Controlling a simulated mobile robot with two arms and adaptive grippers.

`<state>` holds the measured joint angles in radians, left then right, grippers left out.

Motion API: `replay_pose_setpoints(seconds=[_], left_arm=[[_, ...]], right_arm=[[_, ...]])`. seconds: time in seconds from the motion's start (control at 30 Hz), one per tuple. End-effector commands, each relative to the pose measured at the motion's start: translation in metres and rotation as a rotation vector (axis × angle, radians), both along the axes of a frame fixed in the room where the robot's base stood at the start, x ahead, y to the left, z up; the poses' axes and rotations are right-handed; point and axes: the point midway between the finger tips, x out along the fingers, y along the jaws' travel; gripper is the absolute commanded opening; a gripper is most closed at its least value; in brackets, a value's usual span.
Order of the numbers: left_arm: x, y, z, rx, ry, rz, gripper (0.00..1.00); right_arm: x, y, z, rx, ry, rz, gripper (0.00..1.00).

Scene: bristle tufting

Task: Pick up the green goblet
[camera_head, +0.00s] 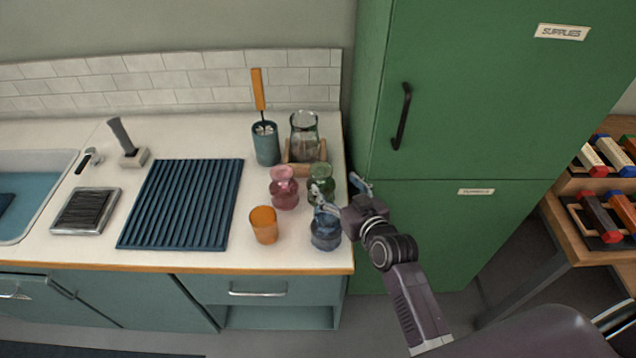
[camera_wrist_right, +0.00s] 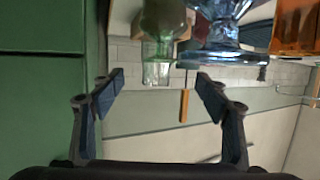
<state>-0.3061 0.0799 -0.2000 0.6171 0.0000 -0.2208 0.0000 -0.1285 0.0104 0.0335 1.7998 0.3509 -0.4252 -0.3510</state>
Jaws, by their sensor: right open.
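The green goblet (camera_head: 321,180) is see-through and stands on the right part of the white counter, behind the blue goblet (camera_head: 326,234). My right gripper (camera_head: 341,193) is open and empty at the counter's right edge, its fingers overlapping the green goblet's lower front in the head view. In the right wrist view the green goblet (camera_wrist_right: 163,22) is ahead, beyond the gap between the open fingers (camera_wrist_right: 160,82), with the blue goblet (camera_wrist_right: 222,38) to its right. I cannot tell whether a finger touches a goblet. My left gripper is not in view.
A pink goblet (camera_head: 284,190) and an orange cup (camera_head: 264,226) stand close by on the left. Behind are a clear jar (camera_head: 304,136) and a brush holder (camera_head: 266,145). A tall green cabinet (camera_head: 470,110) stands right of the counter. A ribbed blue mat (camera_head: 182,205) lies left.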

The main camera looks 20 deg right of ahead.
Motion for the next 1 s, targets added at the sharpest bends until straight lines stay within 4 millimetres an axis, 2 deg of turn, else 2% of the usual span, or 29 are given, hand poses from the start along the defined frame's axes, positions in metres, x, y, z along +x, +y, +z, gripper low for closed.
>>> replay_pose_setpoints(seconds=[0.07,0.47,0.8,1.0], left_arm=[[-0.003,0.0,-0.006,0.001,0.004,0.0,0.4],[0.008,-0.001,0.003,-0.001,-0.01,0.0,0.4],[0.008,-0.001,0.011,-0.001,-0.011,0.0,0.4],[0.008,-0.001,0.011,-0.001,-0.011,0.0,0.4]], right_arm=[[0.003,0.0,-0.006,0.0,-0.001,0.0,0.68],[0.032,0.005,-0.013,0.0,0.001,0.0,0.68],[0.069,0.011,-0.025,0.0,0.0,0.0,0.68],[0.074,0.011,-0.027,0.0,0.0,0.0,0.68]])
